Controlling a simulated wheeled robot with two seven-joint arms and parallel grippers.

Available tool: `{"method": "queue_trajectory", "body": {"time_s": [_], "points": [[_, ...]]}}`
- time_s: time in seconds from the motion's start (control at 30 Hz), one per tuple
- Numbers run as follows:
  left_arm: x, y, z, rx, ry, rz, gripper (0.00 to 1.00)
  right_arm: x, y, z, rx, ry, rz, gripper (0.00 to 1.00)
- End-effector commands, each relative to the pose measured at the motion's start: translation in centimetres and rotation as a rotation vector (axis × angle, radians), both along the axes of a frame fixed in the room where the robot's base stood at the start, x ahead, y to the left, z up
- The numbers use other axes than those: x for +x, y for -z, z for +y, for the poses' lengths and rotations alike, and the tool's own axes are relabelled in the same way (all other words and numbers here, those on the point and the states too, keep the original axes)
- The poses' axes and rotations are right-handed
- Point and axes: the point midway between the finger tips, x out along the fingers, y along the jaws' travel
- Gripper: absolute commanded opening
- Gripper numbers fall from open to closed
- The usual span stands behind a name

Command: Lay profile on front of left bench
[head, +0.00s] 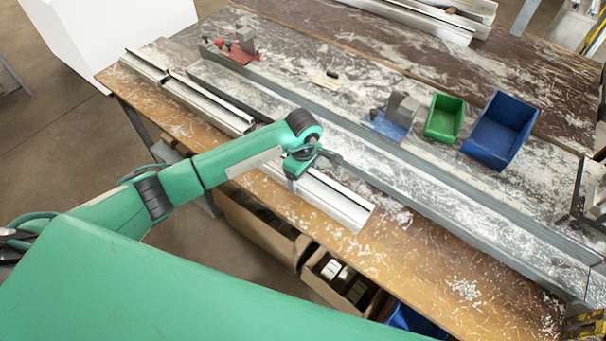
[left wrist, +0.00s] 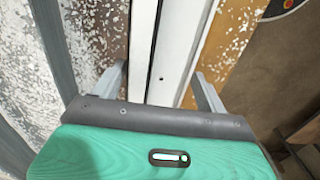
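A long, pale metal profile (head: 336,199) with a channel along its top lies lengthwise near the front edge of the bench (head: 415,262). My left arm hides part of it. My left gripper (head: 293,176) is low over the profile, with its fingers reaching down. In the left wrist view, the profile (left wrist: 143,50) runs between the two fingertips (left wrist: 160,75), one on each side. The fingertips look very near its sides; whether they touch cannot be made out. My right gripper is not in view.
More pale profile lengths (head: 210,103) lie along the front edge to the left. A long grey rail (head: 400,172) runs behind, with a red clamp (head: 238,52) and a blue clamp (head: 390,122). Green (head: 445,117) and blue (head: 500,132) bins stand farther back. Boxes (head: 262,225) sit below.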

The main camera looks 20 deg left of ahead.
Motion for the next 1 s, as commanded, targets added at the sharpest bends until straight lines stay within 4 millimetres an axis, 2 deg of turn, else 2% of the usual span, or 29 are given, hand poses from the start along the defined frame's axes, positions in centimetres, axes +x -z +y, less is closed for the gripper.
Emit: {"method": "queue_trajectory", "body": {"time_s": [0.4,0.47,0.57,0.8,1.0], "points": [[0.0,-0.4,0.0,0.000,-0.001,0.000,0.85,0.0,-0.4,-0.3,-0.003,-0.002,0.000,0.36],[0.1,-0.8,0.0,0.000,0.001,-0.003,0.85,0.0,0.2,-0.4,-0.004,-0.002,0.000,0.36],[0.1,-2.4,0.1,0.001,0.001,-0.006,0.85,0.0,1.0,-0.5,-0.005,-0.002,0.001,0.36],[0.1,-7.6,0.0,0.001,0.002,-0.007,0.85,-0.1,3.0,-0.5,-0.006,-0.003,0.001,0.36],[0.1,-10.8,0.0,0.001,-0.001,-0.004,0.85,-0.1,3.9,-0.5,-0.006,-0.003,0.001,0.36]]}}
